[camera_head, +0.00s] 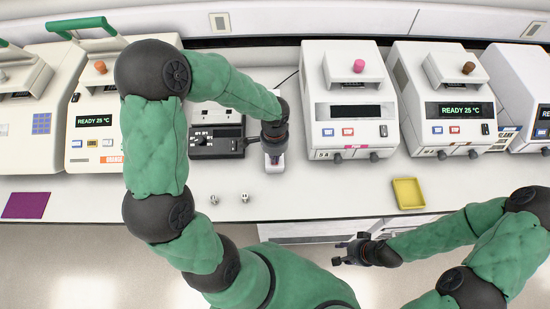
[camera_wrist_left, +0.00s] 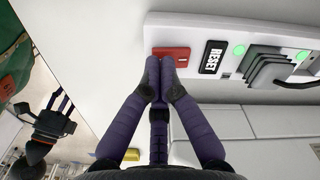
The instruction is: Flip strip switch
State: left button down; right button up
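The power strip is a white bar (camera_wrist_left: 205,37) in the left wrist view, with a red switch (camera_wrist_left: 180,53), a black RESET label, green lights and a dark plug. In the head view, the end of a white strip (camera_head: 274,167) shows under my left gripper (camera_head: 274,156). In the left wrist view my left gripper (camera_wrist_left: 160,75) has its fingertips together at the red switch's lower left edge, covering part of it. I cannot tell whether they touch it. My right gripper (camera_head: 342,253) is empty with fingers spread, in front of the bench, far from the strip.
A thermal cycler (camera_head: 349,120) with a dark screen stands right of the strip; its neighbour (camera_head: 455,115) reads READY 25 °C. A black control box (camera_head: 215,147) stands close left. A yellow tray (camera_head: 408,193) and small parts (camera_head: 244,197) lie near the bench's front edge.

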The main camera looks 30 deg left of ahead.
pick_arm(q)
jog(key=shift+f+b, duration=0.35)
jog(key=shift+f, duration=0.1)
jog(key=shift+r, duration=0.1)
jog(key=shift+r+p, duration=2.75)
jog(key=shift+r, duration=0.7)
